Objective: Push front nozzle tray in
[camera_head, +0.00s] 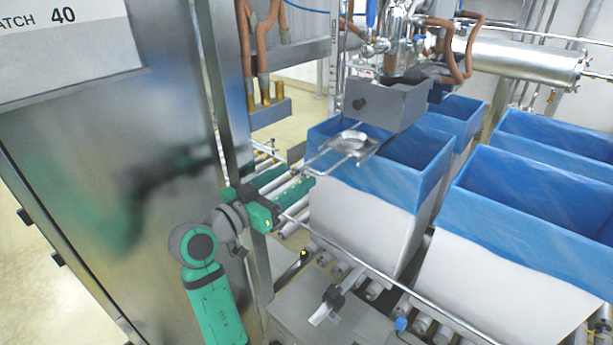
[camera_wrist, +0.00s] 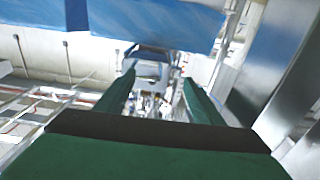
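In the head view, a small steel tray with a round dish (camera_head: 350,141) sits on thin rails over the near left corner of a blue-lined box. Behind it is a grey metal box with a black knob (camera_head: 386,108), below the filling pipes. I cannot tell for certain which is the front nozzle tray. My green gripper (camera_head: 302,177) is left of and lower than the dish tray, apart from the grey box. The wrist view shows its two fingers (camera_wrist: 158,84) spread with nothing held between them. A grey piece (camera_wrist: 150,66) shows beyond the fingertips.
Blue-lined white boxes (camera_head: 365,215) stand on a roller conveyor (camera_head: 340,268), with more to the right (camera_head: 520,265). A large steel cabinet (camera_head: 110,190) stands close on the left. A guard rail (camera_head: 375,290) runs along the conveyor. Hoses and pipes hang above.

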